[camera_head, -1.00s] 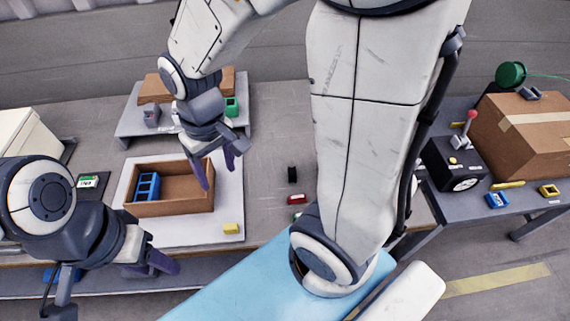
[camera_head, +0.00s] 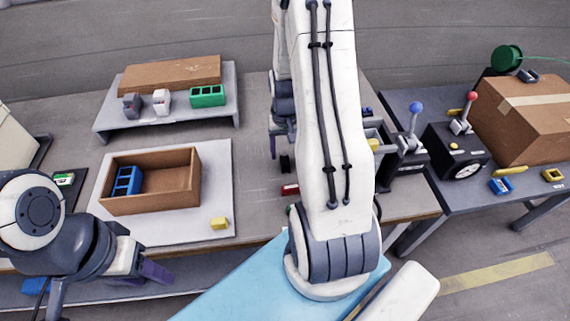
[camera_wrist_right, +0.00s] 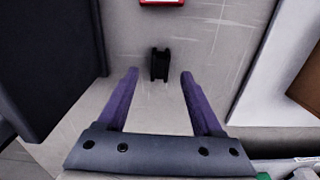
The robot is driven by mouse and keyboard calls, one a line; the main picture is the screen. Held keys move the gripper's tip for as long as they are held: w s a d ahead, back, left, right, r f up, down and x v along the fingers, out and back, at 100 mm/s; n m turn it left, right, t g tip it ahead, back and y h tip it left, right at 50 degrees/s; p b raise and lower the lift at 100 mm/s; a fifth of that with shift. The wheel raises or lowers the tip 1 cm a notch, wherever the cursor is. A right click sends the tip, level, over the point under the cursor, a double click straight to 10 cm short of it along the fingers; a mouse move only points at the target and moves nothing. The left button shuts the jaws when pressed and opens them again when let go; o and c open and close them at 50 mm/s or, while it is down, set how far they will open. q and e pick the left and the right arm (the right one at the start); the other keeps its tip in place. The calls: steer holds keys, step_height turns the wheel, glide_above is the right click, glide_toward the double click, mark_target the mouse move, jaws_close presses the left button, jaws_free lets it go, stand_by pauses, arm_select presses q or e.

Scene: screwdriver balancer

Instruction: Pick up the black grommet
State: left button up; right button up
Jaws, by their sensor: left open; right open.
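The black grommet (camera_wrist_right: 160,64) stands on the grey table, centred between the fingertips of my right gripper (camera_wrist_right: 159,74) in the right wrist view. The fingers are spread, one on each side, with a gap to it; I cannot tell their height above the table. In the head view the grommet (camera_head: 285,163) shows as a small dark piece beside my right arm, which hides much of that area. A purple finger of my right gripper (camera_head: 273,146) shows just above it. My left gripper (camera_head: 150,268) is open and empty at the lower left, in front of the table edge.
A red piece (camera_head: 290,190) lies near the grommet. On the left are a white mat (camera_head: 222,170) with a brown open box (camera_head: 165,208) and a yellow piece (camera_head: 219,223). A raised grey shelf (camera_head: 180,113) stands behind. Lever boxes are on the right.

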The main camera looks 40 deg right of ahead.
mark_target(285, 160)
step_height(285, 160, down, 5)
steer(key=shift+w+f, duration=0.1)
steer(key=shift+c, duration=0.3)
jaws_close()
